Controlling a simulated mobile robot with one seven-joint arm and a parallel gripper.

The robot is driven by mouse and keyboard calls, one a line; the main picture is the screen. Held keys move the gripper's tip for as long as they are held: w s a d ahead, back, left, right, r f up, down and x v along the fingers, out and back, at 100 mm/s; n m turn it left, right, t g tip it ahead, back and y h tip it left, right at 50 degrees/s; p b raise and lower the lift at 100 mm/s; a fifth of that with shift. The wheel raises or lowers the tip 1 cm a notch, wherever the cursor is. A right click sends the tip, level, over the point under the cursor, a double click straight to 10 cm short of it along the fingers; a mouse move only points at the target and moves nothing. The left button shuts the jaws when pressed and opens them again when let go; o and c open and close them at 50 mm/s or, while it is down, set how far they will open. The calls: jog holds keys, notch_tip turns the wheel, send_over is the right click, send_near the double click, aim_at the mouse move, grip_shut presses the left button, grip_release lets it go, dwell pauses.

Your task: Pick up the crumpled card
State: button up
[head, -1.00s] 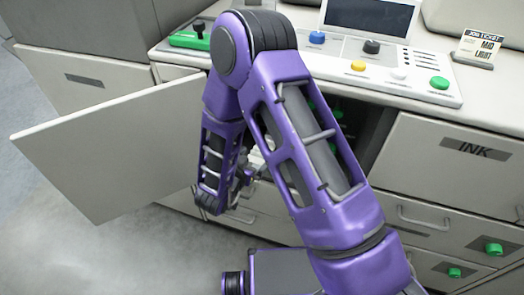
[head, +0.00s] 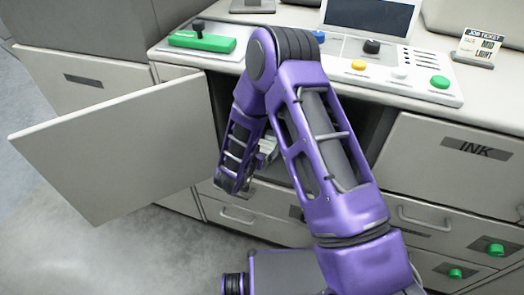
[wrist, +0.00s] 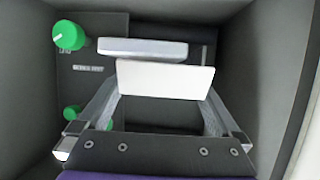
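A pale, bent card-like piece shows in the wrist view, with a front panel (wrist: 166,77) and a second light panel (wrist: 142,48) behind it. I take it for the crumpled card, but cannot be sure both panels are one thing. My gripper (wrist: 164,98) is inside the cabinet compartment, with its two fingers wide apart. The fingertips reach the left and right ends of the front panel, which partly hides them. I cannot see firm contact.
The cabinet door (head: 115,150) stands open to the left. Inside, a green knob (wrist: 68,35) and a lower green knob (wrist: 73,112) sit on the left of the back panel. The compartment walls are close on both sides. The control panel (head: 385,72) is above.

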jog(key=c, duration=1.2)
jog(key=shift+r, duration=0.1)
